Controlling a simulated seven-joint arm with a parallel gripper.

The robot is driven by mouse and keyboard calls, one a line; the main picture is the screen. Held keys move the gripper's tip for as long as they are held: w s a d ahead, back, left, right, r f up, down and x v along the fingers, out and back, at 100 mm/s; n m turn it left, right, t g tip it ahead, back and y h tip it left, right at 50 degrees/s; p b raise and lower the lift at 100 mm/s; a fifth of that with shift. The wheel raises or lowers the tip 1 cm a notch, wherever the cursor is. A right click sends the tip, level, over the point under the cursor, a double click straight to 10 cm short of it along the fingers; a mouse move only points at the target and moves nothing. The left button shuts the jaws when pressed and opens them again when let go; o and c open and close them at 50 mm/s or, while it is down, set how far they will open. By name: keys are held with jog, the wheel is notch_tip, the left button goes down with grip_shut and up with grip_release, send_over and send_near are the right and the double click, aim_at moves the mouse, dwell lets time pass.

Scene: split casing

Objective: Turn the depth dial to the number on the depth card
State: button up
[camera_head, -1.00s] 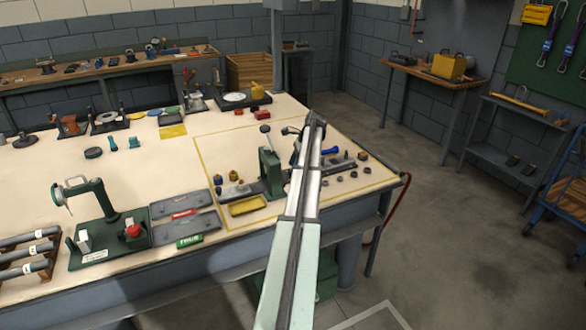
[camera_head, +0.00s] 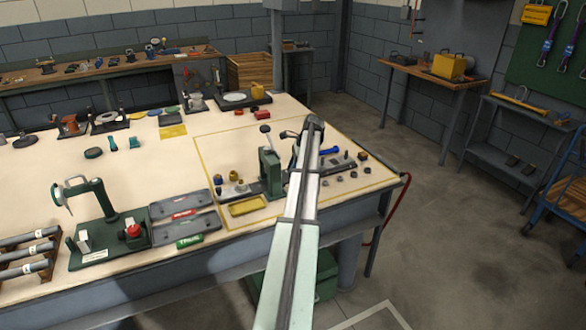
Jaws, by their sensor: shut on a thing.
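My arm reaches from the bottom of the view up over the right part of the bench. My gripper (camera_head: 296,153) is at its far end, mostly hidden behind the arm links; only a dark edge shows at the left. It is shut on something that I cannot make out. A green press-like stand (camera_head: 270,172) with a dark-knobbed lever is just left of it. The depth dial cannot be told apart here; that spot is partly covered by my arm. A flat yellow sheet (camera_head: 173,131) lies at the back of the bench, with no readable number. I cannot tell which thing is the depth card.
A yellow outline frames the work area on the bench (camera_head: 225,148). A yellow tray (camera_head: 248,206), small brass parts (camera_head: 233,175) and several dark pieces (camera_head: 340,177) lie around the stand. A green fixture with a red knob (camera_head: 133,230) and grey bars (camera_head: 27,253) stand left.

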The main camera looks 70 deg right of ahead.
grip_shut()
jog(key=n, duration=0.2)
jog(key=n+g+y, duration=0.1)
jog(key=n, duration=0.1)
jog(key=shift+w+d+n+y, duration=0.15)
jog(key=shift+d+n+y, duration=0.05)
jog(key=shift+n+y, duration=0.1)
jog(key=shift+n+g+y, duration=0.3)
jog(key=shift+n+g, duration=0.5)
jog(key=shift+n, duration=1.4)
jog(key=o, duration=0.8)
grip_release()
jog(key=shift+o, duration=0.2)
